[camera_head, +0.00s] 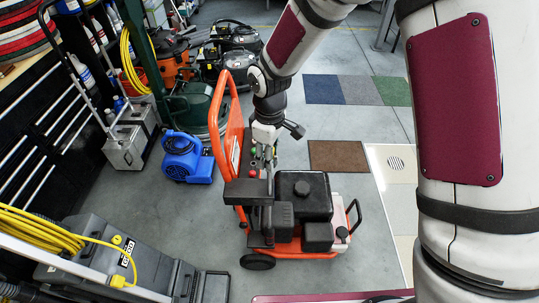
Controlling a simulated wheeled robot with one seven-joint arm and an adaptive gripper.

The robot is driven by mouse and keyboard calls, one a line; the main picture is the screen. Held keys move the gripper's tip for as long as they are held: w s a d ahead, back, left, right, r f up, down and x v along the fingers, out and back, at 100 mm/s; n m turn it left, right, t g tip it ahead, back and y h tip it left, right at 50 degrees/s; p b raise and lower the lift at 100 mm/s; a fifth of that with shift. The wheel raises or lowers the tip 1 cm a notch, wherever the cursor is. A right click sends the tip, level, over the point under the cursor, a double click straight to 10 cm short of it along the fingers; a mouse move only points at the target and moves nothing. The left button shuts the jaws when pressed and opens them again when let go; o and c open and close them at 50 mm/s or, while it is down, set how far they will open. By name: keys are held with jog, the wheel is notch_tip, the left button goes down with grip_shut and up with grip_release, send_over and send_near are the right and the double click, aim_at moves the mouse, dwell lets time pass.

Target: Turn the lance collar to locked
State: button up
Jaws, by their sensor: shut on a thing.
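An orange-framed pressure washer (300,237) with a black engine (303,190) stands on the floor in the middle of the head view. A thin grey upright rod, seemingly the lance (269,185), rises along its left side. My gripper (266,151) points down at the top of this rod, beside the orange handle (232,110). It is shut at the rod's top, where the lance collar seems to be. The collar is too small and too covered by the fingers to tell its position.
Small red and green knobs (253,158) sit just left of my gripper. A blue blower (186,157) and a grey case (128,145) stand to the left. A grey cart with a yellow cable (40,232) is front left.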

jog(key=shift+m, duration=1.9)
jog(key=o, duration=1.2)
jog(key=shift+c, duration=0.2)
jog(key=shift+r, duration=0.1)
notch_tip(320, 180, up, 12)
jog(key=shift+f, duration=0.15)
